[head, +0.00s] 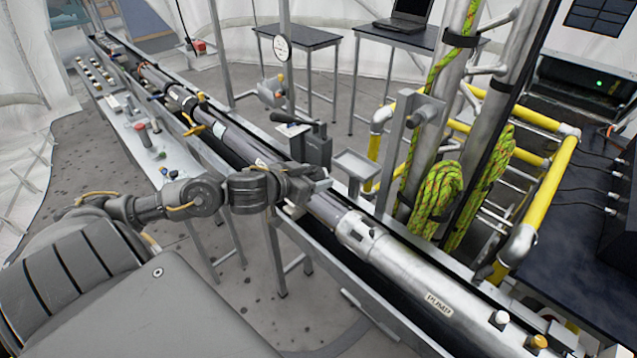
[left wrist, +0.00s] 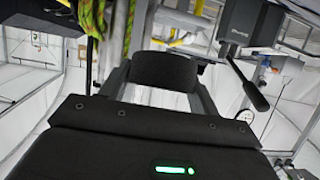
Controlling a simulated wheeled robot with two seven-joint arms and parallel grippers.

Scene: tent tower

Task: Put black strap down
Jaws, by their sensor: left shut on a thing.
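My left gripper (head: 316,182) is over the long metal trough in the middle of the head view. In the left wrist view its two fingers (left wrist: 165,75) are shut on the black strap (left wrist: 165,70), a short, dark, rounded band held between them. In the head view the held strap is hidden or too small to tell apart from the gripper. My right gripper is not in view.
A long trough (head: 225,150) holds a steel tube (head: 420,268) and runs diagonally. A grey clamp with a lever (head: 312,142) stands close behind my left gripper. Upright poles with green rope (head: 436,190) and a yellow rail (head: 545,190) stand to the right.

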